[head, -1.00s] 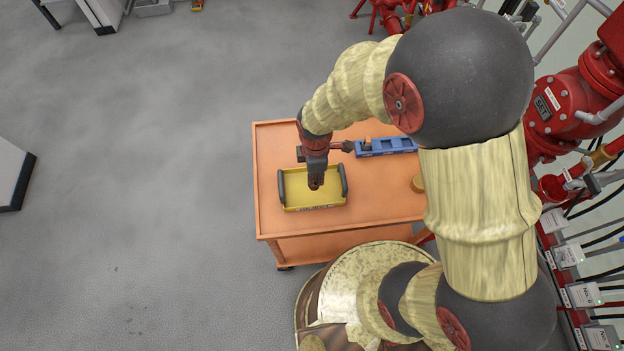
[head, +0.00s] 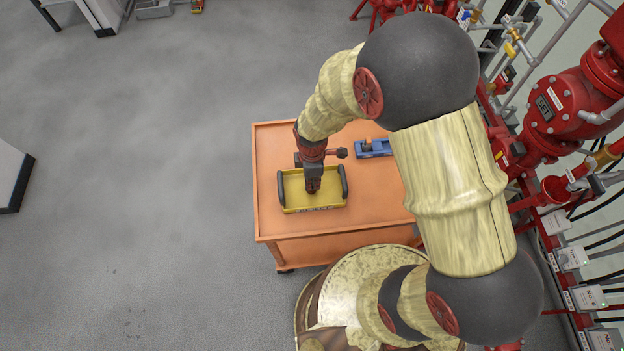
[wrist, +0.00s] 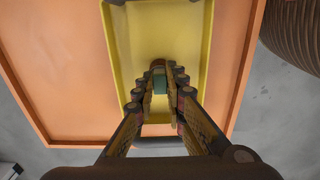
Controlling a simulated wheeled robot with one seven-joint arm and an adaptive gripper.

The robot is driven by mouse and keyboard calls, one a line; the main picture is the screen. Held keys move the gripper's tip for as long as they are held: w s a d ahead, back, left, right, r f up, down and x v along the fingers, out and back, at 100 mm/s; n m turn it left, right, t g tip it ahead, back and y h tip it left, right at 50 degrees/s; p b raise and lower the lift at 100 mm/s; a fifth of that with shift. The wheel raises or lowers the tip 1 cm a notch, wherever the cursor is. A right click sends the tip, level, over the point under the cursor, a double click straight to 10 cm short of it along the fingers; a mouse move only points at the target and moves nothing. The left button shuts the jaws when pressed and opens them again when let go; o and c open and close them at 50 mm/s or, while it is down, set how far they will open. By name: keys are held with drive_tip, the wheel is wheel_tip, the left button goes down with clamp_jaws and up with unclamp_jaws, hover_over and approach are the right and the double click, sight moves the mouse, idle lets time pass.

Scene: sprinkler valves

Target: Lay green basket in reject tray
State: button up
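The reject tray (head: 330,196) is a yellow tray with dark handles at its two ends, on the orange cart. Lettering on its front wall is too small to read. It also shows in the wrist view (wrist: 190,30). My gripper (head: 313,187) points down inside the tray's outline. In the wrist view its fingers (wrist: 161,88) converge on a small green piece, the green basket (wrist: 160,86), with a brownish part beyond it. The fingers look closed on its sides. Whether its underside touches the tray floor cannot be told. In the head view my gripper hides the basket.
The orange cart top (head: 270,150) is clear around the tray on the left and front. A blue rack (head: 374,148) with an orange-brown piece in it stands behind to the right, partly hidden by my arm. Red pipes and valves (head: 565,110) line the right side.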

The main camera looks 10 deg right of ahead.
drive_tip(key=o, duration=0.4)
drive_tip(key=shift+o, duration=0.2)
drive_tip(key=shift+r, duration=0.1)
drive_tip(key=s+d+r+m+t+p, duration=0.1)
drive_tip(key=d+r+m, duration=0.25)
drive_tip(key=r, duration=0.95)
drive_tip(key=s+d+r+m+t+p, duration=0.15)
drive_tip(key=r+m, duration=0.25)
drive_tip(key=r, duration=1)
drive_tip(key=s+d+r+m+t, duration=0.3)
drive_tip(key=s+d+r+m, duration=0.4)
drive_tip(key=s+r+m, duration=0.2)
wheel_tip(320, 180, up, 3)
drive_tip(key=shift+s+f+m, duration=0.15)
drive_tip(key=shift+s+m, duration=0.25)
drive_tip(key=shift+m, duration=0.15)
